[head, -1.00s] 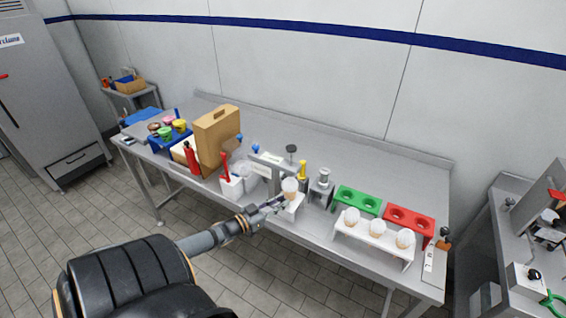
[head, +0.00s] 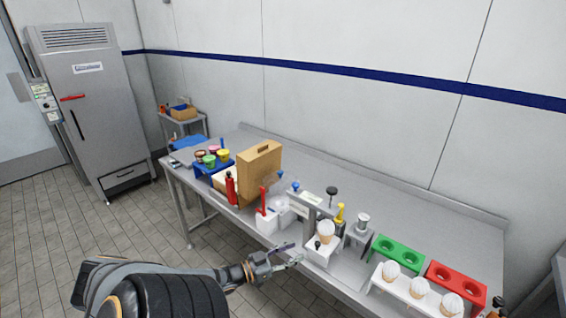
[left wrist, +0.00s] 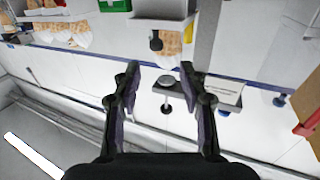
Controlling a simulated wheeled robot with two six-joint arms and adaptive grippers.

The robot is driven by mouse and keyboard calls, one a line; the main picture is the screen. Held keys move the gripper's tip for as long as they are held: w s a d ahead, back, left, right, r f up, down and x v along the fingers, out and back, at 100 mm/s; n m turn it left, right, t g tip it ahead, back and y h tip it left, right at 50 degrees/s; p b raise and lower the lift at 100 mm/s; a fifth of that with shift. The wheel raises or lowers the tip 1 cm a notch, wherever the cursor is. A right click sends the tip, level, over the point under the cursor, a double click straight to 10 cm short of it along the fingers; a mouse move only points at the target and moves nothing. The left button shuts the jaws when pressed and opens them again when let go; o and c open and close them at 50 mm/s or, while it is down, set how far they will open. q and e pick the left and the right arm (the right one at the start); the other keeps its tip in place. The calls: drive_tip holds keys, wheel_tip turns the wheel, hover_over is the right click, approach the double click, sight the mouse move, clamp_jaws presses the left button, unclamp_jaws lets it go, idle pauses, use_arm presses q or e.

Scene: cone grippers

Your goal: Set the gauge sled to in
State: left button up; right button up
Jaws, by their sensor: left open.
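The gauge sled, a white block (head: 321,252) with a small black knob, carries an upright wafer cone (head: 326,232) near the table's front edge. Behind it stands the gauge frame (head: 310,203) with a labelled top bar. In the left wrist view the white sled (left wrist: 158,42) with its black knob (left wrist: 156,41) shows beyond the fingertips. My left gripper (head: 291,256) is open and empty, left of the sled and toward the table's front, apart from it; its two fingers also show in the left wrist view (left wrist: 160,70). My right gripper is not in view.
A white holder (head: 262,221) with a red handle and a red bottle (head: 231,188) stand left of the gauge. A yellow-topped bottle (head: 339,215) is close on its right. A white cone rack (head: 400,297) and green holder (head: 398,252) are further right. The table's back is clear.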

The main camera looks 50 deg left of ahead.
use_arm(q)
drive_tip(key=s, duration=0.4)
drive_tip(key=shift+a, duration=0.3)
